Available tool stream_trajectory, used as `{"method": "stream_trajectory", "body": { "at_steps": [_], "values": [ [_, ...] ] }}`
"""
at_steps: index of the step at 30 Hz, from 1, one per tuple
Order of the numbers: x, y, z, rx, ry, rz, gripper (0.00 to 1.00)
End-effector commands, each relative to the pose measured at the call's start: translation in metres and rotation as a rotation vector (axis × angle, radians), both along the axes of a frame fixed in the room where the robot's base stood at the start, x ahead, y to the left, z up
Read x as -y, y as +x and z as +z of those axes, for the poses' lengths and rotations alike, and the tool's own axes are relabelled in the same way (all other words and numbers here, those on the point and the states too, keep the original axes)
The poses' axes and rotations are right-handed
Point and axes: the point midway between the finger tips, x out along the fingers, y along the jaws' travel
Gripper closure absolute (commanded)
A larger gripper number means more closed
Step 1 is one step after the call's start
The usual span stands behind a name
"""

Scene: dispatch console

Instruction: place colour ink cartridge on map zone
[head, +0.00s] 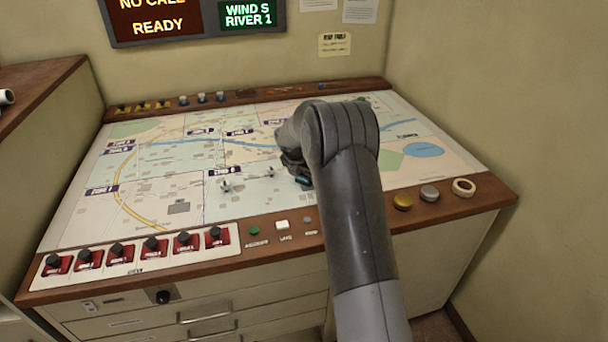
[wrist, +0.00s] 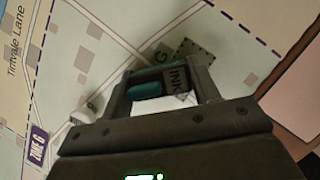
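My gripper (wrist: 162,82) is low over the map, with the colour ink cartridge (wrist: 147,90) between its fingers. The cartridge shows a teal part and a grey label reading INK. The fingers appear to press on both of its ends. In the head view my arm hides most of the gripper, and a bit of the teal cartridge (head: 304,181) shows below it, close to the map (head: 150,190). I cannot tell whether it touches the map. Dark zone labels are printed on the map, including one (wrist: 38,147) in the wrist view.
Small white pieces (head: 225,186) and (head: 270,172) stand on the map left of my gripper. Red switch plates (head: 120,254) and buttons (head: 254,231) line the front edge. A tape roll (head: 464,187) lies at the front right. The map's left part is mostly clear.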

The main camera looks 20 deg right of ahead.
Motion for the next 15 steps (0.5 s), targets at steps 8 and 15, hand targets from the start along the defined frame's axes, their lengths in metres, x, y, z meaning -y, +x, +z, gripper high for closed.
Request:
{"method": "stream_trajectory", "body": {
  "at_steps": [8, 15],
  "values": [
    [0.0002, -0.0001, 0.0002, 0.0, 0.0, 0.0, 0.24],
    [0.0001, -0.0001, 0.0023, 0.0, 0.0, 0.0, 0.24]
  ]
}}
